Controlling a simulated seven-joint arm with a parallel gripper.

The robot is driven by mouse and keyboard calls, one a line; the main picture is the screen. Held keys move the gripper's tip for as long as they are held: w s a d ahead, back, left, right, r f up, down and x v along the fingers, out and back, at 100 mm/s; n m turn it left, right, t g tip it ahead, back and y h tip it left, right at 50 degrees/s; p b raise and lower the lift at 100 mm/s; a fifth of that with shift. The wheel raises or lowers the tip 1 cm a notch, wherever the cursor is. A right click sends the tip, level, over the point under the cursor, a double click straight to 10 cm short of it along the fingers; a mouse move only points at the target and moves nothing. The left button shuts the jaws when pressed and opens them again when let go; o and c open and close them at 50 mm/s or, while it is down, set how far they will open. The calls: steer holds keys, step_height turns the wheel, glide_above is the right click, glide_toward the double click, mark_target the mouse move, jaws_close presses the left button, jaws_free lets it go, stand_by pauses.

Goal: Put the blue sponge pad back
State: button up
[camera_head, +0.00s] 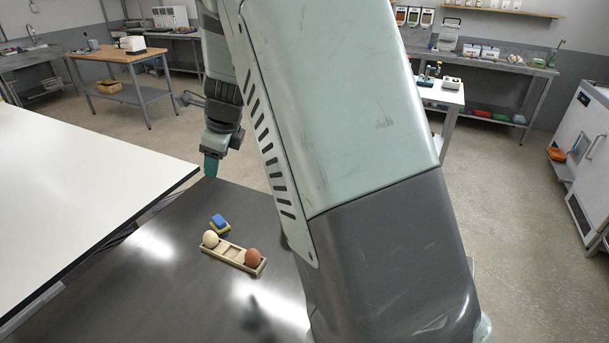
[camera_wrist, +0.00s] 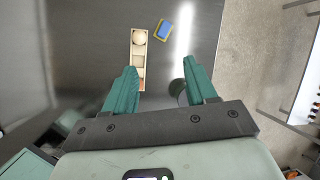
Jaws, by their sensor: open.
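The blue sponge pad (camera_head: 218,220) lies on the dark metal table, on or against a yellow layer, just beyond a wooden tray. It also shows in the wrist view (camera_wrist: 164,30), with a yellow edge. The wooden tray (camera_head: 233,253) has a row of compartments. A cream ball (camera_head: 210,239) sits at its left end and a brown ball (camera_head: 252,257) at its right end; the middle is empty. My gripper (camera_head: 211,165) is above the table, apart from the sponge. In the wrist view my gripper (camera_wrist: 160,75) has its fingers spread, with nothing held between them.
The dark table (camera_head: 110,275) is mostly bare around the tray. A white tabletop (camera_head: 70,180) borders it at the left. My arm covers the table's right part in the head view. Workbenches and a shelf stand far back.

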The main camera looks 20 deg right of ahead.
steer(key=s+d+r+n, duration=0.3)
steer(key=s+r+n, duration=0.5)
steer(key=s, duration=0.4)
steer(key=s+d+r+n, duration=0.3)
steer(key=s+r+n, duration=0.5)
steer(key=s, duration=0.4)
steer(key=s+d+n+t+h, duration=0.1)
steer(key=s+d+n+h, duration=0.1)
steer(key=s+n, duration=0.5)
steer(key=s, duration=0.3)
steer(key=shift+s+d+f+n, duration=0.2)
steer(key=shift+s+d+n, duration=0.05)
steer(key=shift+d+n, duration=0.15)
